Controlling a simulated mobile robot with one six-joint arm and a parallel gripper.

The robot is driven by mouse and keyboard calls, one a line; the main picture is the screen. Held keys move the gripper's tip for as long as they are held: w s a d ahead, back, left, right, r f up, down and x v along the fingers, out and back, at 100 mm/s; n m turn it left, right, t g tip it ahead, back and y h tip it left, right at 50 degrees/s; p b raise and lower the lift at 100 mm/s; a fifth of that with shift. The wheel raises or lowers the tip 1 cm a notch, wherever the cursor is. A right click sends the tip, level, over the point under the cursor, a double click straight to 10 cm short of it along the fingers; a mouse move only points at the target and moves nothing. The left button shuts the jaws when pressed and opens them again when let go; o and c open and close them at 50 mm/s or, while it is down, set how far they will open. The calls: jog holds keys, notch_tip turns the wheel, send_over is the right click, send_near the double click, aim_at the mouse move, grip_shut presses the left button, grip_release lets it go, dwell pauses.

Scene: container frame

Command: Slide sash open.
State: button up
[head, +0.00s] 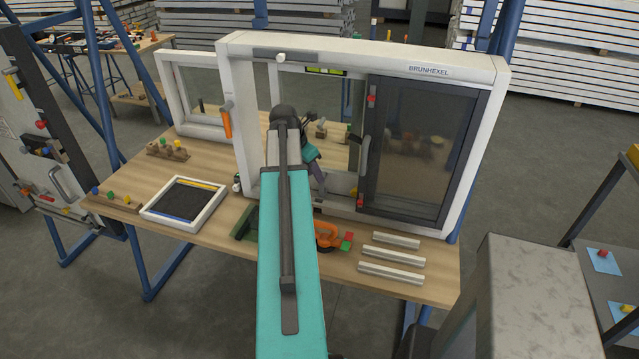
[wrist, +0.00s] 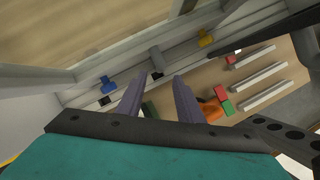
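The sash (head: 425,145) is a dark-framed glass panel in the right half of the white window frame (head: 243,125). The frame's left half shows a see-through opening. A grey upright handle (head: 364,156) is on the sash's left edge, with a red knob (head: 371,98) above and another red knob (head: 360,202) below. My gripper (head: 318,186) is low in front of the frame, left of the handle and apart from it, partly hidden by my arm. In the wrist view its two fingers (wrist: 159,80) are spread with nothing held between them.
The bench (head: 215,250) carries a small framed screen (head: 185,203), an orange clamp (head: 327,236) and several metal bars (head: 392,262) in front of the frame. A grey block-like surface (head: 535,290) stands at front right.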

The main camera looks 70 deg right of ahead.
jog(key=shift+p+x, duration=0.85)
jog(key=shift+x, duration=2.7)
grip_shut()
jog(key=shift+a, duration=0.1)
